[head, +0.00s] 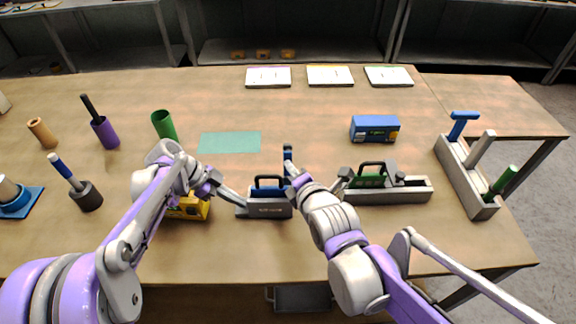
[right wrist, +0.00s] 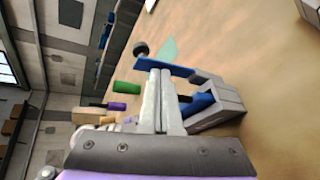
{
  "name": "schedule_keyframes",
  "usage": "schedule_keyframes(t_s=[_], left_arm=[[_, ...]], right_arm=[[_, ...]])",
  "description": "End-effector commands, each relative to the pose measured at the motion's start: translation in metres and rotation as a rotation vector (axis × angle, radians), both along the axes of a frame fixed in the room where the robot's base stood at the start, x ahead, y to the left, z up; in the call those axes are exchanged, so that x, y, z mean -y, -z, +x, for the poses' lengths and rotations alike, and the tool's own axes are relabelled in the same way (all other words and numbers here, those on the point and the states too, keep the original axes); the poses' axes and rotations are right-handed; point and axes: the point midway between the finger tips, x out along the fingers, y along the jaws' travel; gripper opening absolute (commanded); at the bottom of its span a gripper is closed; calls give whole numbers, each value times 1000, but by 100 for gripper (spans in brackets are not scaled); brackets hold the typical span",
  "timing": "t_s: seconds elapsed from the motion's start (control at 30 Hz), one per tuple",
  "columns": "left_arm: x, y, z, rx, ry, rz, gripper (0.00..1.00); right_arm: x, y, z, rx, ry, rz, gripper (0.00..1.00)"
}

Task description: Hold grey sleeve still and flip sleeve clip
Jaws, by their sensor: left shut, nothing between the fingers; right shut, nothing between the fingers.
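The grey sleeve (head: 283,208) stands on the table in front of me, with a blue handled piece (head: 267,185) in it. A blue clip (head: 288,153) stands up at its right end; in the right wrist view the clip (right wrist: 168,66) juts out beside the sleeve (right wrist: 222,105). My left gripper (head: 240,205) is shut and empty, its tips at the sleeve's left end; I cannot tell if they touch. My right gripper (head: 290,168) is shut and empty, its tips close against the clip. In the right wrist view its fingers (right wrist: 160,75) lie together beside the clip.
A pale sleeve with a green piece (head: 412,191) stands right of my right arm. A yellow box (head: 190,208) is partly behind my left arm. A blue box (head: 375,128) and a tool rack (head: 483,210) stand at right. The green mat (head: 230,142) is bare.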

Motion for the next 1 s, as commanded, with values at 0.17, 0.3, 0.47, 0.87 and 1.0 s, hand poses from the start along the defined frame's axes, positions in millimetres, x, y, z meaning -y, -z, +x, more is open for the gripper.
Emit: schedule_keyframes(t_s=[0.17,0.3,0.47,0.87,1.0], left_arm=[[-1,2,0,0,0,4,0],[-1,2,0,0,0,4,0],[-1,2,0,0,0,4,0],[-1,2,0,0,0,4,0],[-1,2,0,0,0,4,0]], right_arm=[[0,-1,2,0,0,0,0],[0,-1,4,0,0,0,0],[0,-2,6,0,0,0,0],[0,-2,6,0,0,0,0],[0,0,-1,0,-1,0,0]])
